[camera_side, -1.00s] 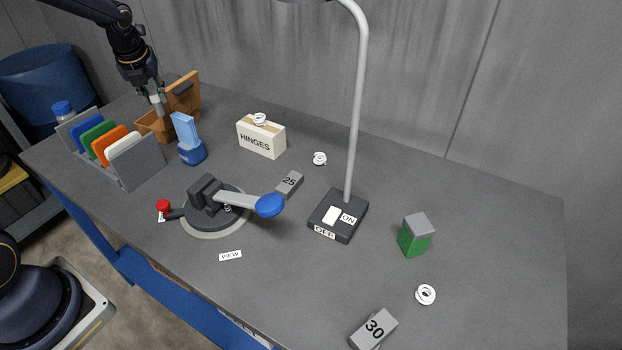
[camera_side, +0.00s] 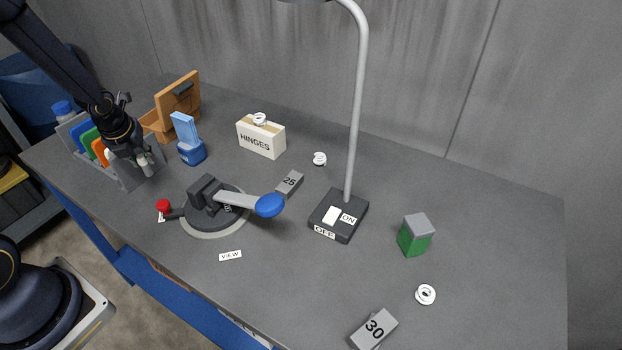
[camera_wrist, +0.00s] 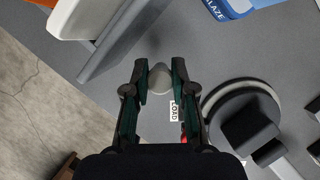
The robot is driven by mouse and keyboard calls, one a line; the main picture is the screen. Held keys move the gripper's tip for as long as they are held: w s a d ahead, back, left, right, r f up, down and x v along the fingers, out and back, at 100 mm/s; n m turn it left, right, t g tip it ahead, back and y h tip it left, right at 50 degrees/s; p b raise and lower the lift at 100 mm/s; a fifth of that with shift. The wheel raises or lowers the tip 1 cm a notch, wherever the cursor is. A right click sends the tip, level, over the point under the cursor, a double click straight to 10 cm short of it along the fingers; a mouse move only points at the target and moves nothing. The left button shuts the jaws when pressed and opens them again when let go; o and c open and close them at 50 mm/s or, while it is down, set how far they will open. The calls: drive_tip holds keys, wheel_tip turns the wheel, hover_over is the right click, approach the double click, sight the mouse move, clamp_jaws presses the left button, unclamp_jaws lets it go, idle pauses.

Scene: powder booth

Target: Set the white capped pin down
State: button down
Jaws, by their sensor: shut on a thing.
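My gripper (camera_side: 143,158) is shut on the white capped pin (camera_side: 147,169), which hangs below the fingers with its pale grey body downward. It is in front of the right end of the grey rack in the side view. In the wrist view, the pin's pale round top (camera_wrist: 159,79) lies between the two fingers of my gripper (camera_wrist: 160,76). The pin seems to be above the table, but how high I cannot tell. A LOAD label (camera_wrist: 174,110) lies on the table just beside the pin in the wrist view.
The grey rack (camera_side: 132,176) holds several coloured plates. A turntable fixture (camera_side: 216,227) with a blue-ended lever and a red knob (camera_side: 163,205) stands to the right. A blue stand (camera_side: 191,152), an open wooden box (camera_side: 156,122) and a HINGES box (camera_side: 261,139) are behind.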

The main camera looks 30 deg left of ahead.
sight(144, 167)
drive_tip(key=shift+f, duration=2.45)
drive_tip(key=shift+f, duration=0.15)
drive_tip(key=c, duration=1)
unclamp_jaws()
drive_tip(key=shift+o, duration=0.2)
drive_tip(key=s+d+r+n, duration=0.2)
drive_tip(key=d+r+n, duration=0.2)
drive_tip(key=r, duration=0.3)
drive_tip(key=s+d+r+n+t, duration=0.1)
drive_tip(key=s+d+r+n, duration=0.15)
drive_tip(key=r+n, duration=0.35)
drive_tip(key=s+d+r+n, duration=0.1)
drive_tip(key=d+r+n, duration=0.2)
drive_tip(key=d+r, duration=0.3)
drive_tip(key=s+d+r+n+t+h, duration=0.1)
drive_tip(key=s+d+r+n+h, duration=0.2)
drive_tip(key=n, duration=1.1)
drive_tip(key=s+d+r, duration=0.3)
drive_tip(key=s+d, duration=0.1)
drive_tip(key=s, duration=0.1)
drive_tip(key=shift+d+r, duration=0.3)
drive_tip(key=shift+r, duration=0.1)
